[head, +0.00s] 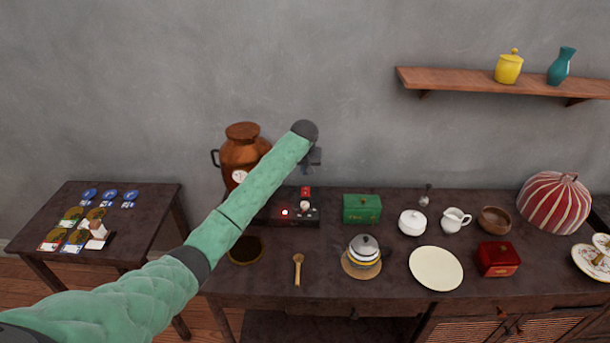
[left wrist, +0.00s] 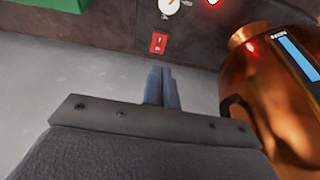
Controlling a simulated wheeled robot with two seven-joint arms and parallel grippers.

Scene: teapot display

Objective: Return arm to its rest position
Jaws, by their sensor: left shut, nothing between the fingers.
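My left arm, in a green padded sleeve, reaches up from the lower left of the head view. Its gripper (head: 314,157) is in front of the grey wall, above the back of the long table (head: 330,292), partly hidden by the dark wrist. In the left wrist view the two fingers of the gripper (left wrist: 162,72) lie together, shut and empty. They touch nothing that I can make out. My right gripper is in neither view.
A copper urn (head: 240,158) stands left of my gripper, partly behind my arm; copper also shows in the left wrist view (left wrist: 262,85). A dark control box (head: 300,221), green box (head: 362,209), teapot (head: 365,246) and plate (head: 436,268) are below. A shelf (head: 450,80) is upper right.

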